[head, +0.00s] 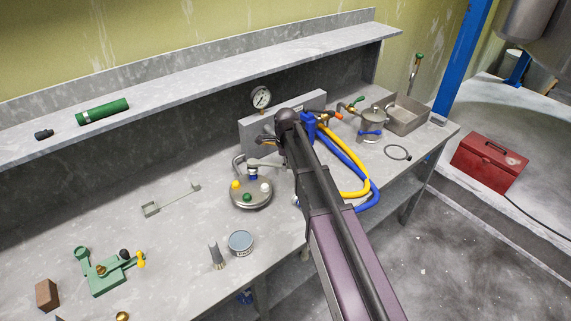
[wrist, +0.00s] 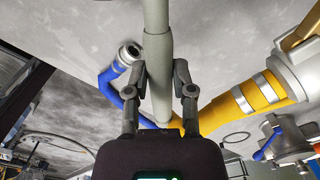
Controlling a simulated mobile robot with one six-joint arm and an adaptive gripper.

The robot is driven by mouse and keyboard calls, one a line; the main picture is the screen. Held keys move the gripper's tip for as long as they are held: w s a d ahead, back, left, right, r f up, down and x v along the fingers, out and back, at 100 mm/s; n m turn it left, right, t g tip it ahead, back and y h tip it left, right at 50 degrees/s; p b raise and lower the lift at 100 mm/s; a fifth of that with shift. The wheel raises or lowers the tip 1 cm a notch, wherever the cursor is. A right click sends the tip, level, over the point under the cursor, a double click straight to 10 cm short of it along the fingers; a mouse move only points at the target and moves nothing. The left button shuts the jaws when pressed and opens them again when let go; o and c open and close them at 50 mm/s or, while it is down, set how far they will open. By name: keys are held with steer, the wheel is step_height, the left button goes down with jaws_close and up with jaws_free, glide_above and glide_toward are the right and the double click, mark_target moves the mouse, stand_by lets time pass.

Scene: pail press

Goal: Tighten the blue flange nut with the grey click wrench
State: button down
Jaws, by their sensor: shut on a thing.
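The grey click wrench (wrist: 158,52) shows in the wrist view as a pale grey rod running from the top edge down between the fingers. My gripper (wrist: 160,76) is shut on this handle. In the head view the wrench (head: 268,163) lies roughly level over a round metal lid, its left end above the blue flange nut (head: 253,176). Whether the wrench is seated on the nut or just above it cannot be told. My arm hides most of the gripper and the handle's right end in the head view. The nut is out of the wrist view.
The lid (head: 262,204) carries yellow, green and white knobs. Yellow and blue hoses (head: 358,190) loop close to my arm on the right. A pressure gauge (head: 261,97) stands behind. A tin (head: 240,242) and brush (head: 216,255) stand in front.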

steer(key=shift+f+b, duration=1.3)
stand_by(0.4)
step_height(320, 180, up, 5)
steer(key=s+a+m+p, duration=0.1)
steer(key=s+m+p, duration=0.1)
steer(key=p, duration=0.3)
steer(key=shift+s+r+m, duration=0.15)
steer(key=shift+s+m, duration=0.25)
stand_by(0.7)
